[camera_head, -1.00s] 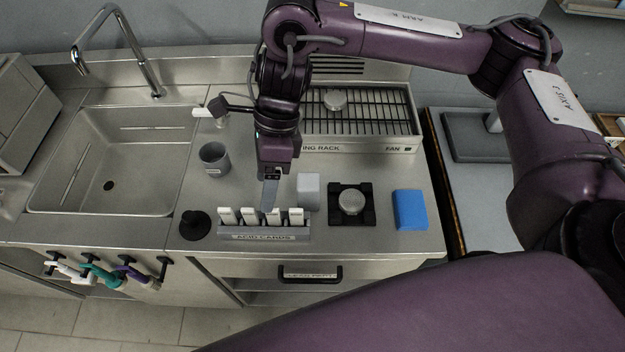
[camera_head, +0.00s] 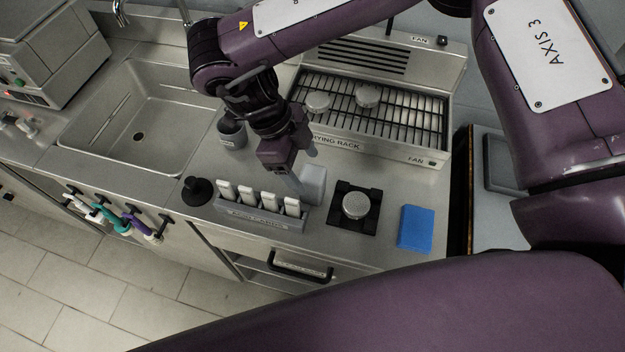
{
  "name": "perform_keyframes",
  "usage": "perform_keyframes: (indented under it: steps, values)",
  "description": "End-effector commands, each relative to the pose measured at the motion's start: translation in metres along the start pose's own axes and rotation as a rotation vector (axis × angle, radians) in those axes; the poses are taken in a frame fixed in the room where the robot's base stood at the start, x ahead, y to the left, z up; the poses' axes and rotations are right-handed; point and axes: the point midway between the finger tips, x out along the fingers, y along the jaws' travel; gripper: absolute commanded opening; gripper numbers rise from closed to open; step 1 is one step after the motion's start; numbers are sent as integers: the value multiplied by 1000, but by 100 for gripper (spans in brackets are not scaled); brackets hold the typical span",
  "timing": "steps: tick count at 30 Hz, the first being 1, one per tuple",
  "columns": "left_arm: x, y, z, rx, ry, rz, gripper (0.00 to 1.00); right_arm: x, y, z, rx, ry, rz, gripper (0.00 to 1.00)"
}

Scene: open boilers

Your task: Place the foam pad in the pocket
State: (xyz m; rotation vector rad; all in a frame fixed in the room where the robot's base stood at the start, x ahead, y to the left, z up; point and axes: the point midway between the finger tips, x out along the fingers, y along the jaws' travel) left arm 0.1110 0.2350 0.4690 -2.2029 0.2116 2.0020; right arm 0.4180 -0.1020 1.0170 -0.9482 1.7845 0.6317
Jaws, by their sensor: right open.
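A blue block (camera_head: 415,229), which looks like the foam pad, lies flat at the right end of the steel counter. Left of it is a black square holder (camera_head: 340,217) with a round grey puck (camera_head: 356,205) in its middle. I cannot tell for certain which thing is the pocket. My right gripper (camera_head: 300,168) is open, pointing down over the counter behind the card rack and close to a pale grey block (camera_head: 313,184). Nothing shows between its fingers. It is well left of the blue block. My left gripper is not in view.
The acid cards rack (camera_head: 262,219) holds several white cards at the counter's front. A black plunger-like piece (camera_head: 197,190) stands left of it, a grey cup (camera_head: 232,133) behind. The drying rack (camera_head: 385,150) closes off the back; the sink (camera_head: 140,120) lies left.

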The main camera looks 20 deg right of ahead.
Motion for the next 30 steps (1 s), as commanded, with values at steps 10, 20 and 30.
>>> perform_keyframes:
  steps: [10,20,30]
  values:
    - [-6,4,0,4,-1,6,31,26,1,-1,1,-1,0,69]
    - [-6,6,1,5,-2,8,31,26,1,-1,0,-1,0,42]
    - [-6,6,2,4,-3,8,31,26,1,-1,0,-1,0,18]
